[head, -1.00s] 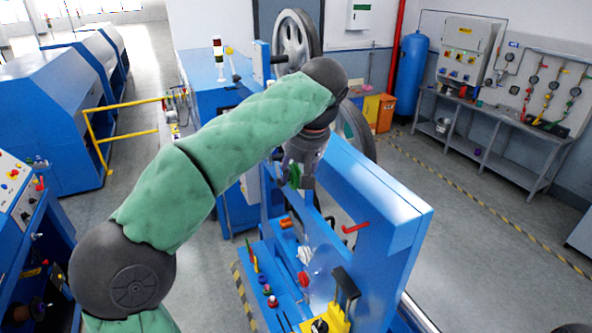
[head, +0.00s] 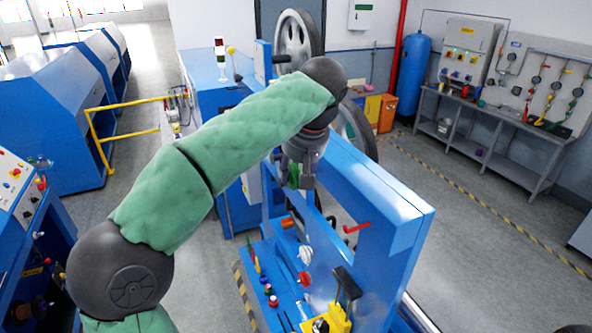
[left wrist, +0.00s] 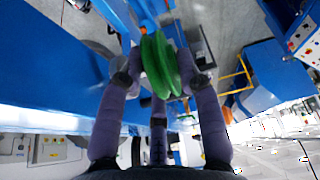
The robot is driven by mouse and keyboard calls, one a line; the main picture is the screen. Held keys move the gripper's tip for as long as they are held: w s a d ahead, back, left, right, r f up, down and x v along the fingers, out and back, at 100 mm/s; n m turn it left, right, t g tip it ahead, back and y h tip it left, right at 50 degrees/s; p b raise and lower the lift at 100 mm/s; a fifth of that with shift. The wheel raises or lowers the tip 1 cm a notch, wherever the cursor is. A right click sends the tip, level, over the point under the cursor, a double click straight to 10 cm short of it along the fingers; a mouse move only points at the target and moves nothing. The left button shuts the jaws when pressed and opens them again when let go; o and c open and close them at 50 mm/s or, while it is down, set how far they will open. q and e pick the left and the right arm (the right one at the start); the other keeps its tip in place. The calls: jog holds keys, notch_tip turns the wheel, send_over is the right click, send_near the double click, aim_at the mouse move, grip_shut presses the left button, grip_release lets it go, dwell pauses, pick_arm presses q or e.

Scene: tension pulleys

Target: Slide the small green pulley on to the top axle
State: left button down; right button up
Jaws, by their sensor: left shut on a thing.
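The small green pulley (head: 294,175) is held by my left gripper (head: 299,177), in front of the blue machine frame (head: 398,232). In the left wrist view the green pulley (left wrist: 161,64) shows nearly edge-on, with a groove between its two rims. The purple fingers of the left gripper (left wrist: 161,79) are shut on it from both sides. In the head view my wrist and fingers hide part of the pulley. I cannot make out the top axle for sure. My right gripper is not in view.
Below the gripper are an orange part (head: 287,222), white-and-red parts (head: 305,255) and a yellow block with a black handle (head: 345,285). A red lever (head: 357,227) sticks out by the frame. A large grey wheel (head: 297,40) stands behind. The floor at right is clear.

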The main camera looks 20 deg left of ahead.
pick_arm(q)
jog(key=shift+w+d, duration=0.25)
jog(key=shift+a+f, duration=0.1)
dwell(0.6)
jog(key=shift+s+a, duration=0.25)
jog(key=shift+s, duration=0.05)
dwell(0.5)
jog(key=shift+w+d, duration=0.3)
jog(key=shift+w, duration=0.05)
jog(key=shift+s+a, duration=0.2)
jog(key=shift+s, duration=0.15)
dwell(1.1)
jog(key=c, duration=0.8)
grip_release()
jog(key=v, duration=1.2)
jog(key=shift+w, duration=0.1)
